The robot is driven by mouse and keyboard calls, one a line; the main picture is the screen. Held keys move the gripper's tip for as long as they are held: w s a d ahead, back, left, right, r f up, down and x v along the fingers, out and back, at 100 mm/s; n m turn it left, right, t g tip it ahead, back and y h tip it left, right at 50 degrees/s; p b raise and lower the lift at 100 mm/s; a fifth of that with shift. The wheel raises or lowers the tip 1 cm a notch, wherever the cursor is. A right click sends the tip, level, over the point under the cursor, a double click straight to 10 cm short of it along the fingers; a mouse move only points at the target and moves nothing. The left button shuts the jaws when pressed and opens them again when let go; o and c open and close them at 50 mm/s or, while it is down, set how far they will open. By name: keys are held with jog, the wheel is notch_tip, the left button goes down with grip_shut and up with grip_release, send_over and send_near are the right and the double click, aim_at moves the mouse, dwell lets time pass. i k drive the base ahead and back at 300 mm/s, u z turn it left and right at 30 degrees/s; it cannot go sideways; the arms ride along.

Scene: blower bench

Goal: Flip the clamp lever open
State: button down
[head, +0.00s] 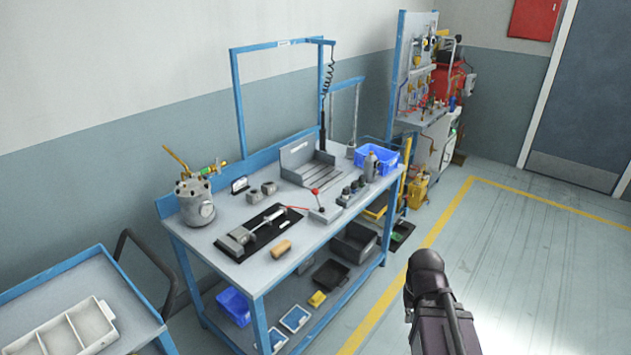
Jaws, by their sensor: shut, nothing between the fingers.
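A grey fixture (238,239) sits on a black mat (262,232) on the workbench. A light rod and a thin red handle (293,207) lie at the mat's right end, low and nearly flat. Just right of it, a grey block (325,213) carries an upright lever with a red ball knob (315,191). I cannot tell for sure which of these is the clamp lever. A dark part of my arm shows at the lower right, over the floor and well apart from the bench. My gripper's fingers are not in view.
The blue-framed bench (218,262) also holds a metal canister (196,203), a tan brush-like block (281,248), a grey angled fixture (308,164) and a blue bin (376,157). A cart with a white tray (62,332) stands at left. Floor right of the bench is clear.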

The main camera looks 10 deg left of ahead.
aim_at(314, 191)
jog(key=u, duration=0.15)
jog(key=i, duration=1.25)
jog(key=u, duration=0.55)
